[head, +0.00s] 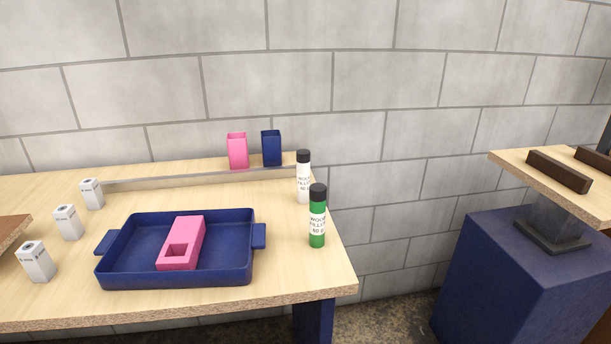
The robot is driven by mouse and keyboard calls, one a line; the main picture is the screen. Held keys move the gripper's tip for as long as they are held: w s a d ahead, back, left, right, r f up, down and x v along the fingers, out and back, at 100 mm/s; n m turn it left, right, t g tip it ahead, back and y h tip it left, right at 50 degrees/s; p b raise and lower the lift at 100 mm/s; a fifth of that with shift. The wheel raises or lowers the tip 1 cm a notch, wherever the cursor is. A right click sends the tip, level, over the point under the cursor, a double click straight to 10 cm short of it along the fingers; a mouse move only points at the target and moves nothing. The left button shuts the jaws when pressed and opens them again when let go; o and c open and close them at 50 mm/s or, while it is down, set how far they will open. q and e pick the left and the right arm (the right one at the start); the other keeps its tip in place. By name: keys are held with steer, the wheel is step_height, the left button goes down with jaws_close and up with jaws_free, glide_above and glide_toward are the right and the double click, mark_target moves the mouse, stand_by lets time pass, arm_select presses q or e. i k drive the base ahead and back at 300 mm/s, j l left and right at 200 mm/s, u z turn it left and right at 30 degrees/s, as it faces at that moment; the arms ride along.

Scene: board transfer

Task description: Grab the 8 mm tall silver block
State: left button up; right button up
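Three small silver-white blocks stand in a slanting row at the left of the wooden table: a near one (36,262), a middle one (68,223) and a far one (91,194). Each has small print on its face, too small to read surely, so I cannot tell which is the 8 mm one. They look alike in shape and stand upright and apart from each other. Neither of my grippers is in the head view.
A blue tray (120,272) with handles holds a pink block with a square hole (188,236). A green bottle (317,222) and a white bottle (303,184) stand at the right edge. Pink (237,151) and blue (271,149) holders are behind. Another table (540,170) stands right, across a gap.

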mark_target(90, 190)
steer(key=u, duration=1.25)
steer(key=j+z, duration=0.2)
steer(key=j, duration=0.5)
